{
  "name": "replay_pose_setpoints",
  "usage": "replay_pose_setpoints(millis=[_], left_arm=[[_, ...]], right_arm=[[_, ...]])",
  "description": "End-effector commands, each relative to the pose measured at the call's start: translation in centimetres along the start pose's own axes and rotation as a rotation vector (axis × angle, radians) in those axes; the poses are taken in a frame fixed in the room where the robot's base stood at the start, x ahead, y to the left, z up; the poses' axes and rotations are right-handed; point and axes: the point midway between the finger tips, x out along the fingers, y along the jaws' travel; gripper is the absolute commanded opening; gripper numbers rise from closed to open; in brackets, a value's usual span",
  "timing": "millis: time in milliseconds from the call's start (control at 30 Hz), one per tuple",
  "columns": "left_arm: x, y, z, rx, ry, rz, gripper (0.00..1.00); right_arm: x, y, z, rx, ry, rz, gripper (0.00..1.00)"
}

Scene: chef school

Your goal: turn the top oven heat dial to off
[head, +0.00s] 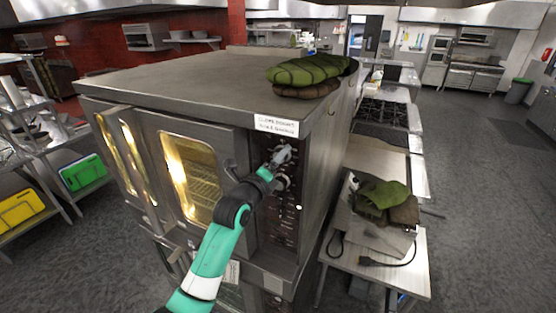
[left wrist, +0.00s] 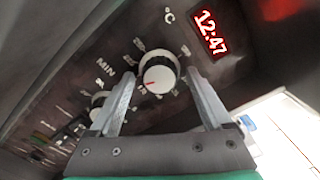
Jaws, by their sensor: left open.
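The top heat dial (left wrist: 159,76) is a round white-faced knob with a red mark and a dark scale around it, marked °C. In the left wrist view it sits between the two open fingers of my left gripper (left wrist: 165,90), one finger on each side. I cannot tell whether the fingers touch it. My right gripper is not in view.
A second dial (left wrist: 98,108), near the word MIN, is below left of the top one. A red clock display (left wrist: 209,34) is above right. The steel oven (head: 180,80) carries green oven mitts (head: 310,68) on top. A side table (head: 408,270) stands at right.

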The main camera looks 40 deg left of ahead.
Motion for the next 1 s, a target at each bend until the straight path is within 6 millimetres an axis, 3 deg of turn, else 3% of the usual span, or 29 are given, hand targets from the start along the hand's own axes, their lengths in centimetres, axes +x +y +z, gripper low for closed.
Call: replay_pose_setpoints(millis=[67, 500, 1000], left_arm=[[-0.01, 0.01, 0.00, 0.000, 0.000, 0.000, 0.81], [-0.03, 0.02, 0.00, 0.000, 0.000, 0.000, 0.02], [-0.04, 0.07, -0.05, -0.106, 0.000, 0.000, 0.00]], right_arm=[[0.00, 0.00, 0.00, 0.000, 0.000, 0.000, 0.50], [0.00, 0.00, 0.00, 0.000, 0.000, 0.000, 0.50], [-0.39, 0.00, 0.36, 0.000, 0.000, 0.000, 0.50]])
